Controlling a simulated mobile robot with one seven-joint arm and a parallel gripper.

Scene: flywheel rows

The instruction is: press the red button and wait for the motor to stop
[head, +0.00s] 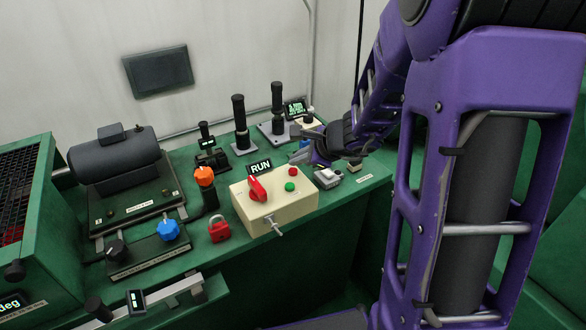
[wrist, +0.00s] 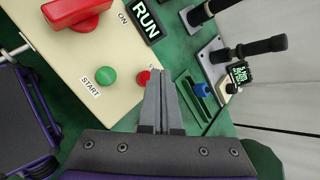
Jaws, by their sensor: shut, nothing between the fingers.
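The cream control box (head: 275,207) stands on the green bench. Its small red button (head: 293,171) sits at the back right corner, behind the green button (head: 290,187). My gripper (head: 299,157) is just behind and right of the red button, its fingers shut and empty. In the wrist view the fingertips (wrist: 157,74) overlap the right side of the red button (wrist: 143,77); I cannot tell whether they touch it. The label display (head: 260,167) reads RUN. A dark cylindrical motor (head: 115,158) lies at the left; whether it turns cannot be told.
A red rotary switch (head: 257,189) and a toggle lever (head: 272,226) are on the box. A red padlock (head: 219,229) and blue knob (head: 168,230) stand left. Black-handled levers (head: 240,125) stand behind. A small grey device (head: 328,178) lies right of the box.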

